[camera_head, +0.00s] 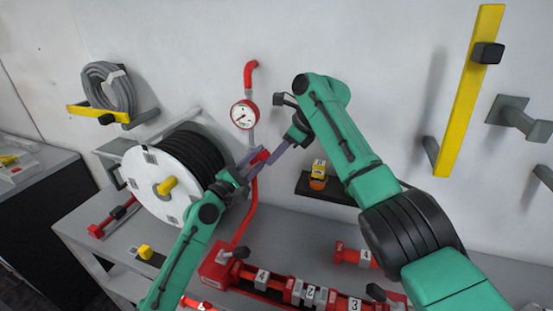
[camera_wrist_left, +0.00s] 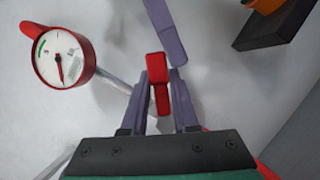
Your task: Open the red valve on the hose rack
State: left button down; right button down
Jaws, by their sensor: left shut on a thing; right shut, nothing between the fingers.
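The red valve (camera_head: 261,156) is on the pipe below a round gauge (camera_head: 244,114) on the wall. My left gripper (camera_head: 246,167) reaches up to it from below. In the left wrist view the red handle (camera_wrist_left: 155,68) lies between the two purple fingers of my left gripper (camera_wrist_left: 157,90), which are shut on it. My right gripper (camera_head: 268,170) comes in from the right, close to the valve, with its fingers shut and empty. In the left wrist view its fingers (camera_wrist_left: 166,30) are just beyond the handle. Whether they touch it I cannot tell.
A white hose reel (camera_head: 154,188) stands left of the valve. A red pipe (camera_head: 250,218) runs down to a red manifold (camera_head: 262,282) with numbered parts. A dark shelf (camera_head: 325,190) holds a small yellow and orange item. A yellow bar (camera_head: 468,95) hangs on the right wall.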

pick_arm(q)
jog(key=shift+d+f, duration=0.3)
jog(key=shift+f, duration=0.05)
pick_arm(e)
jog(key=shift+a+r, duration=0.3)
jog(key=shift+r, duration=0.05)
pick_arm(q)
jog(key=c, duration=0.7)
grip_release()
jog(key=shift+a+r, duration=0.2)
pick_arm(e)
jog(key=shift+f, duration=0.15)
